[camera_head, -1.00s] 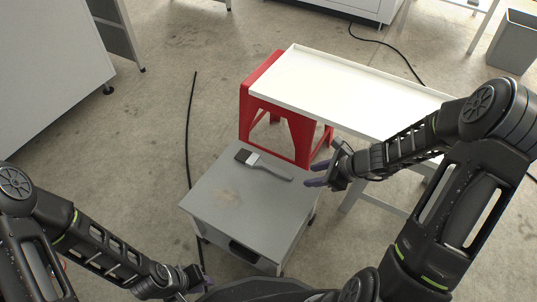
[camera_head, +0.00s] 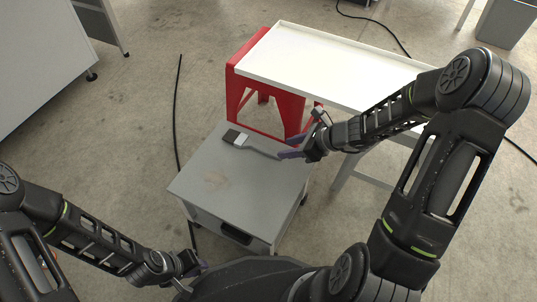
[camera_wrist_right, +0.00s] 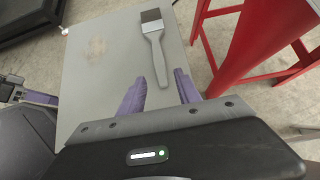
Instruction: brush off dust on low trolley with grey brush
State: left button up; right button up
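The low trolley (camera_head: 238,198) is a grey box-like cart with a flat top. A brownish patch of dust (camera_head: 217,180) lies on its top, left of centre, and shows in the right wrist view (camera_wrist_right: 96,46). The grey brush (camera_head: 262,151) lies flat at the trolley's back edge, dark bristles to the left in the head view. In the right wrist view the brush handle (camera_wrist_right: 159,62) points towards the gap between my fingers. My right gripper (camera_head: 290,148) is open and empty at the handle's end. My left gripper (camera_head: 199,268) is low at the front left, apart from the trolley; its fingers are unclear.
A red stool (camera_head: 268,108) stands right behind the trolley. A white table (camera_head: 330,62) with a raised rim is at the back right, close to my right arm. A black cable (camera_head: 177,115) lies on the floor to the left.

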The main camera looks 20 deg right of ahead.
aim_at(271, 152)
jog(key=b+x, duration=0.3)
jog(key=x, duration=0.2)
jog(key=shift+f, duration=0.25)
jog(key=shift+w+a+f+b, duration=0.35)
jog(key=shift+w+a+b, duration=0.05)
jog(key=shift+w+b, duration=0.05)
grip_shut()
dwell(0.3)
dwell(0.6)
notch_tip(271, 152, up, 10)
jog(key=p, duration=0.9)
jog(key=shift+f, duration=0.1)
notch_tip(271, 152, down, 10)
jog(key=b, duration=0.9)
jog(key=shift+s+d+r, duration=0.15)
jog(key=shift+s+r, duration=0.05)
jog(key=shift+r, duration=0.15)
